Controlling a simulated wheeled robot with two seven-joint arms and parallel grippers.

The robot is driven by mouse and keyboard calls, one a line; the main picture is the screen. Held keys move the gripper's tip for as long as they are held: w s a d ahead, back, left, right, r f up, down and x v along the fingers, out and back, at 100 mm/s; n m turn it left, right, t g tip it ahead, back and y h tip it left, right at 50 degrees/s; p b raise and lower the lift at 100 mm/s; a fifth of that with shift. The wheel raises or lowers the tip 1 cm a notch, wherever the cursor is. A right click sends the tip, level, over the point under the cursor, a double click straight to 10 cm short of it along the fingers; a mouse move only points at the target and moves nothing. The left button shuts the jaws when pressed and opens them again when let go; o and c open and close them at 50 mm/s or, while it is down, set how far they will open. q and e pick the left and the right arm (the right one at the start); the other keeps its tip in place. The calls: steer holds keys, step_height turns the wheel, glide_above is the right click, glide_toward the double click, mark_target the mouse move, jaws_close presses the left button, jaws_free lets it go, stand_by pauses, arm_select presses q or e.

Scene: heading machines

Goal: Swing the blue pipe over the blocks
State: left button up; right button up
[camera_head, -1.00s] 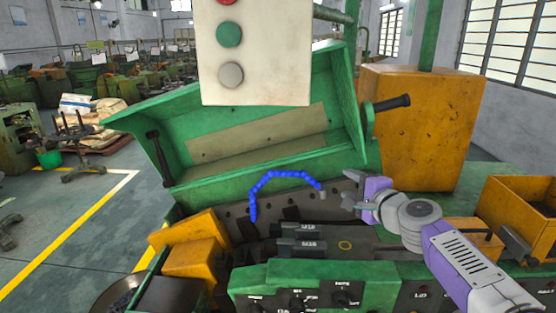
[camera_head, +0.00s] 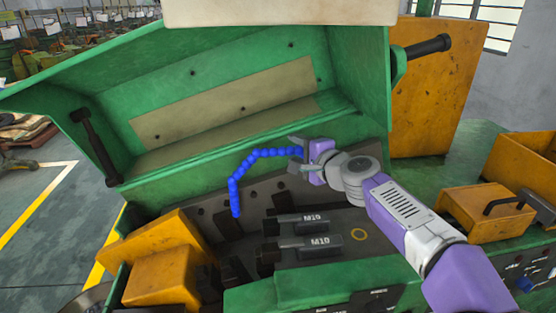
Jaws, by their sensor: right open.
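The blue pipe (camera_head: 241,172) is a thin beaded hose in the middle of the view. It rises from its right end, arches left and hangs down at its left end, in front of the green tray wall and left of the blocks. Two dark blocks marked M10, an upper one (camera_head: 305,222) and a lower one (camera_head: 309,245), lie on the machine bed. My right gripper (camera_head: 296,154) is open at the pipe's right end, with its fingers close around it; whether they touch it I cannot tell. My left gripper is not in view.
A large open green cover (camera_head: 240,185) stands behind the pipe, with black handles on its sides. Yellow-orange guards (camera_head: 165,265) sit at the lower left, and a yellow box with a handle (camera_head: 487,212) at the right. A pale panel (camera_head: 280,10) hangs at the top.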

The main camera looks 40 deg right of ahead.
steer(key=shift+w+f+b, duration=0.2)
steer(key=shift+f+b, duration=0.1)
steer(key=shift+f, duration=0.3)
steer(key=shift+w+f+b, duration=0.15)
steer(key=shift+f+b, duration=0.1)
steer(key=shift+f, duration=0.3)
steer(key=w+f, duration=0.1)
steer(key=w, duration=0.6)
steer(key=shift+d, duration=0.4)
steer(key=shift+c, duration=0.5)
jaws_close()
